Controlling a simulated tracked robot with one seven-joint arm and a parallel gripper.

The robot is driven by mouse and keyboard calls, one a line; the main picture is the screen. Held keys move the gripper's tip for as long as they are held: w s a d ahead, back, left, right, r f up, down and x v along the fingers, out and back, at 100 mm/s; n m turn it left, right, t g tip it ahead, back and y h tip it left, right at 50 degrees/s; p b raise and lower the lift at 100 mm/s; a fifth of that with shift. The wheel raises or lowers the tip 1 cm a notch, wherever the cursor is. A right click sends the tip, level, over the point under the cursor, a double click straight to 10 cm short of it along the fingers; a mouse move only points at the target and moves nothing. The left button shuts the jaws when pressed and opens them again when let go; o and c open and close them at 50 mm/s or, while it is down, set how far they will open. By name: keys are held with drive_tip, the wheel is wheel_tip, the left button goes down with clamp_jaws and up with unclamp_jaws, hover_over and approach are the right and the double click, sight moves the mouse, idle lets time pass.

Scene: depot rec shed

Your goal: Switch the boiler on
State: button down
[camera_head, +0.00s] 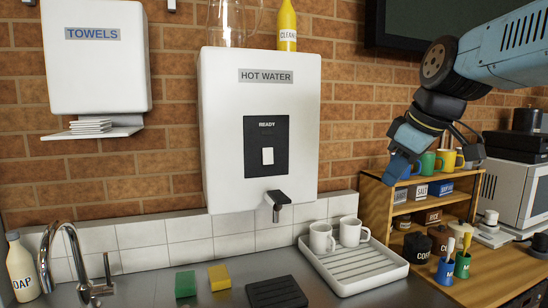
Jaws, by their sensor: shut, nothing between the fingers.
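The boiler (226,120) is a white wall unit labelled "HOT WATER". Its black panel (256,135) reads "READY" and carries a white rocker switch (267,156). I cannot tell which way the switch is set, and I see no clear lit lamp. A black spout (277,203) sticks out below the panel. My gripper (393,178) is blue, shut and empty. It hangs at the right of the boiler, apart from it, in front of the wooden shelf.
A glass jug (229,22) and a yellow cleaner bottle (287,26) stand on top of the boiler. Below are two white mugs on a draining tray (372,276), a black drip mat (276,292), sponges and a tap (68,255). A wooden shelf (378,215) stands at right.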

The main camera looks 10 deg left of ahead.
sight(275, 156)
drive_tip(key=w+a+r+n+y, duration=0.1)
drive_tip(key=w+a+r+n, duration=0.1)
drive_tip(key=a+n, duration=0.2)
drive_tip(key=w+a+r+n+g+y, duration=0.1)
drive_tip(key=w+a+r+n, duration=0.2)
drive_tip(key=a, duration=0.5)
drive_tip(key=w+a+r+n+g+y, duration=0.1)
drive_tip(key=w+a+r+n, duration=0.2)
drive_tip(key=a, duration=0.3)
drive_tip(key=shift+w+a+n, duration=0.15)
drive_tip(key=shift+a+n, duration=0.25)
drive_tip(key=shift+n, duration=0.5)
drive_tip(key=shift+f, duration=0.15)
drive_tip(key=x, duration=0.9)
drive_tip(key=shift+a, duration=0.15)
drive_tip(key=shift+w+a+f, duration=0.25)
drive_tip(key=shift+w+a, duration=0.15)
drive_tip(key=shift+w, duration=0.15)
drive_tip(key=shift+w+a+f, duration=0.25)
drive_tip(key=shift+w+a, duration=0.2)
drive_tip(key=shift+w, duration=0.15)
drive_tip(key=shift+w+a, duration=0.4)
drive_tip(key=shift+w, duration=0.15)
drive_tip(key=shift+d, duration=0.1)
